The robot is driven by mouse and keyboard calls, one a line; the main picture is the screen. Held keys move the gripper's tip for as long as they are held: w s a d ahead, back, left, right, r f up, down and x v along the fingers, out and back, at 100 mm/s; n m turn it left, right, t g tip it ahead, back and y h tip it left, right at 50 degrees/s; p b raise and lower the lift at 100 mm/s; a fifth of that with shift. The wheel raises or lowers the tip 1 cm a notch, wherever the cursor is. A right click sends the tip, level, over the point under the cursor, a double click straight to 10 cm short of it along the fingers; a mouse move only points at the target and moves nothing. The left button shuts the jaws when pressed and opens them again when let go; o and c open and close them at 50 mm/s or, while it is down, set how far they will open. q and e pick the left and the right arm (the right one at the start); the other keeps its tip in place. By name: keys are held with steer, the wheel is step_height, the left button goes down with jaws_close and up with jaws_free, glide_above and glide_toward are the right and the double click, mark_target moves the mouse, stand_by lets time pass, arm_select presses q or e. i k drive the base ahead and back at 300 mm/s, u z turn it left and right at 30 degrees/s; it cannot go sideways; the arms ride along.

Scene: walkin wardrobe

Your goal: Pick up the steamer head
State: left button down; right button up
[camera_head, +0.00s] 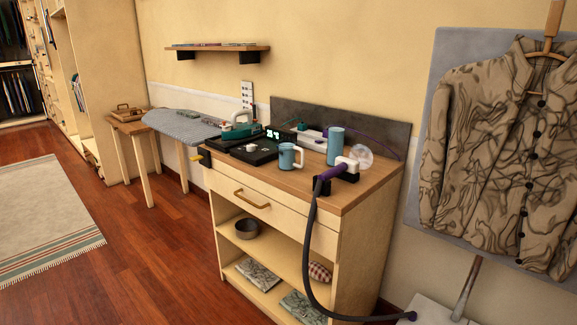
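The steamer head (343,165) has a white front and a purple handle, and rests on a small black holder (321,187) near the right front of the wooden cabinet top (360,190). A dark hose (308,240) hangs from its handle down the cabinet's front and curves to a pale base (430,314) on the floor at the lower right. Neither of my grippers shows in the head view, so their distance from the steamer head cannot be seen.
A blue mug (290,157) and blue cylinder (335,146) stand close left of the steamer head. A clear round disc (362,157) is just behind it. A green-and-white iron (240,125) sits farther left. A patterned shirt (505,150) hangs at right.

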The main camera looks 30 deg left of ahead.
mark_target(341, 163)
steer(key=u, duration=2.05)
steer(key=i, duration=2.35)
steer(key=z, duration=0.6)
